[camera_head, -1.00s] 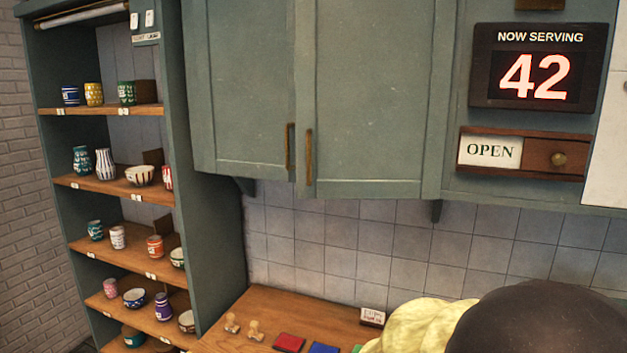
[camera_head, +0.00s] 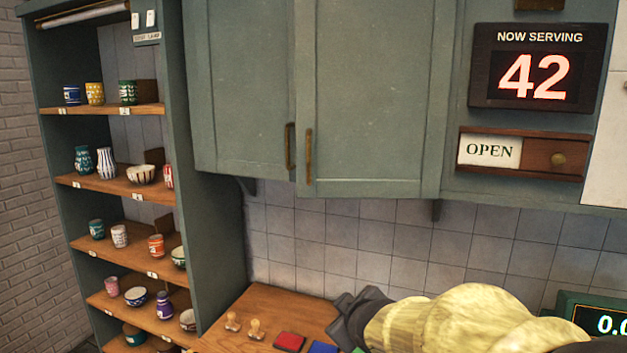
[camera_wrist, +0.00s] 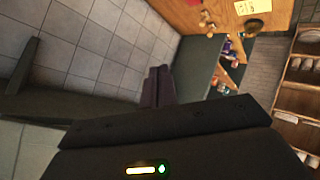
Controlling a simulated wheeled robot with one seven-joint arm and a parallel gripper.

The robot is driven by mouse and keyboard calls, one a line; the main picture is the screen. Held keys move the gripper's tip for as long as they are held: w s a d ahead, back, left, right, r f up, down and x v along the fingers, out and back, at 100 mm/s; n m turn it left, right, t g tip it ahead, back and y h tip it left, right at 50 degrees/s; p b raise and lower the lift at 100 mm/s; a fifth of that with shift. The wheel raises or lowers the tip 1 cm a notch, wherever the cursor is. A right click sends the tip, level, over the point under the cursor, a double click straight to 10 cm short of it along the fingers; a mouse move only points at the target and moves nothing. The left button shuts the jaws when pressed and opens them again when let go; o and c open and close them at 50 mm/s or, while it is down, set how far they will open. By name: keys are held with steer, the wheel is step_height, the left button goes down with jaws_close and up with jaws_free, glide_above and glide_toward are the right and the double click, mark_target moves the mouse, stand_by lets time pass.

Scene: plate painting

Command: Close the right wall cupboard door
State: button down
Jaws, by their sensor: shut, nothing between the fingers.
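The right wall cupboard door (camera_head: 375,95) is grey-green with a bronze upright handle (camera_head: 308,157) near its left edge. Its lower left corner hangs a little lower than the left door's edge, so it looks slightly ajar; the exact gap is hard to tell. The left cupboard door (camera_head: 240,85) has its own handle (camera_head: 289,147). My gripper (camera_head: 342,303) is below the doors, in front of the tiled wall and above the counter, apart from the door. In the wrist view, its dark fingers (camera_wrist: 158,86) are together and empty.
A wooden counter (camera_head: 262,300) below holds stamps (camera_head: 256,328) and a red pad (camera_head: 289,341). An open shelf unit (camera_head: 215,200) of pottery stands at left. A "42" sign (camera_head: 537,70) and an OPEN slider (camera_head: 522,153) are right of the doors. A green-framed display (camera_head: 588,312) is at lower right.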

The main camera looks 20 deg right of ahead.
step_height(320, 180, up, 24)
steer(key=a+n+t+y, duration=0.1)
steer(key=n+t+y, duration=0.2)
steer(key=n, duration=0.4)
steer(key=a+n+t+y, duration=0.1)
steer(key=n+t+y, duration=0.2)
steer(key=n, duration=0.5)
steer(key=shift+s+a+f, duration=0.25)
steer(key=shift+s, duration=0.1)
steer(key=shift+w, duration=0.1)
steer(key=p, duration=0.5)
glide_toward(314, 180)
steer(key=shift+w+a+r, duration=1)
steer(key=shift+w+a, duration=0.25)
steer(key=shift+a, duration=1)
